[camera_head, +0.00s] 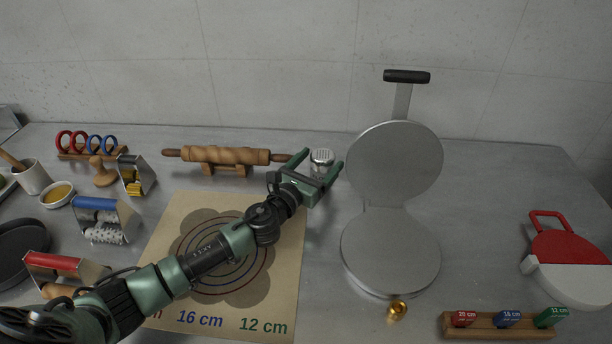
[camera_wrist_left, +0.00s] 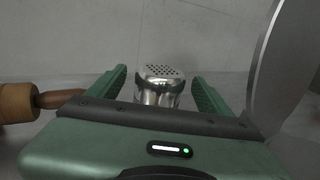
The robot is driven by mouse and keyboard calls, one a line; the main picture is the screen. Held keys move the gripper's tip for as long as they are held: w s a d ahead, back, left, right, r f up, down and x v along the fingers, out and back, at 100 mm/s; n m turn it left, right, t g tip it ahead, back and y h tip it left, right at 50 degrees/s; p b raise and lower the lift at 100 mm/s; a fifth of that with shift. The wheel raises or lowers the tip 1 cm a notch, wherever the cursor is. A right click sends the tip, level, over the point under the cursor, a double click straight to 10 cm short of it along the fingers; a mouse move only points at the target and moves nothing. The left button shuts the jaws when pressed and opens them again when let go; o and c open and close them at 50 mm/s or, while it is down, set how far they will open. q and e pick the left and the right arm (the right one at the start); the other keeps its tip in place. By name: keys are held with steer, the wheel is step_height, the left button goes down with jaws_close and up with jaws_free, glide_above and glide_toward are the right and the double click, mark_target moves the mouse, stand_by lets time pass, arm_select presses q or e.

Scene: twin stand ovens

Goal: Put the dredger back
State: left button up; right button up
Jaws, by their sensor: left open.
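The dredger (camera_head: 322,157) is a small shiny metal shaker with a perforated domed top. It stands upright at the back of the counter, between the rolling pin and the round press. In the left wrist view the dredger (camera_wrist_left: 159,86) sits between the two fingers, with a gap on either side; its lower part is hidden by the gripper body. My left gripper (camera_head: 320,162) is open, with its fingers pointing at the back wall on either side of the dredger. The left wrist view shows the gripper (camera_wrist_left: 160,88) fingers apart. My right gripper is not in view.
The open round metal press (camera_head: 390,255) stands close to the right of the gripper. A rolling pin (camera_head: 225,155) on a wooden rest lies to the left. The printed mat (camera_head: 285,300) lies under my left arm. A wooden rack (camera_head: 480,331) is at front right.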

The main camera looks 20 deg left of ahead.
arm_select(q)
steer(key=s, duration=0.3)
steer(key=s+a+b, duration=0.1)
steer(key=s, duration=0.2)
steer(key=s+a, duration=0.1)
steer(key=s, duration=0.3)
steer(key=shift+s+r, duration=0.1)
